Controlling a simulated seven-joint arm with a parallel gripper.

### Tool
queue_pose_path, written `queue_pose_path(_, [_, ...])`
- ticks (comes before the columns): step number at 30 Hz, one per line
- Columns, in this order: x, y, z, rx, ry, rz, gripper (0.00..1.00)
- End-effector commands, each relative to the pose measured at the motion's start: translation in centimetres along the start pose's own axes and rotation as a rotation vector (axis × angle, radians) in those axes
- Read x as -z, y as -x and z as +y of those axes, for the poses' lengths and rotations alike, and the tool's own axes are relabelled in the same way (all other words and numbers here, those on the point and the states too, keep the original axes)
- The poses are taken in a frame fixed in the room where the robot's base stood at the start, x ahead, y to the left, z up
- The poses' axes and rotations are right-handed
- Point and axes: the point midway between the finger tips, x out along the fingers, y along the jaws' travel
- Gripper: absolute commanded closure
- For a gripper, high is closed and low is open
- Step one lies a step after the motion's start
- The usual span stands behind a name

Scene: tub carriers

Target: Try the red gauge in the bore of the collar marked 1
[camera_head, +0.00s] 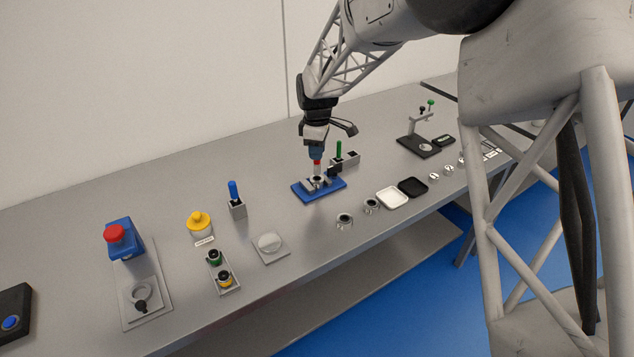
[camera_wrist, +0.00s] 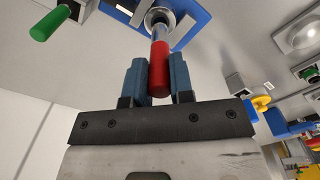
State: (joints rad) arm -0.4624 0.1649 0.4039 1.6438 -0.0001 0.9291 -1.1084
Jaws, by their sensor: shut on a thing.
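My gripper (camera_head: 316,152) is shut on the red gauge, with its blue fingers on either side of the red handle (camera_wrist: 159,70). The red gauge (camera_head: 317,163) points down, and its bright metal shank (camera_wrist: 159,33) runs to a metal collar (camera_wrist: 158,17). This collar (camera_head: 318,180) sits in a grey holder on a blue base (camera_head: 302,193). The shank's end appears to be at or inside the bore; how deep it goes is hidden. No mark on the collar is readable.
A green gauge (camera_head: 339,149) stands in a block just right of the blue base. A blue gauge (camera_head: 233,190) stands in another block to the left. Loose collars (camera_head: 344,220) lie in front, beside a white tray (camera_head: 391,198) and a black tray (camera_head: 413,187). Bench between is clear.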

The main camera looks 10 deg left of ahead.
Motion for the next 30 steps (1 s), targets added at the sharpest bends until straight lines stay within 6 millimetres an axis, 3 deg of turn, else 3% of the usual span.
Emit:
queue_pose_path(25, [0.0,1.4,0.0,-0.001,0.0,0.0,1.0])
queue_pose_path(30, [0.0,3.0,0.1,-0.003,0.0,0.002,1.0])
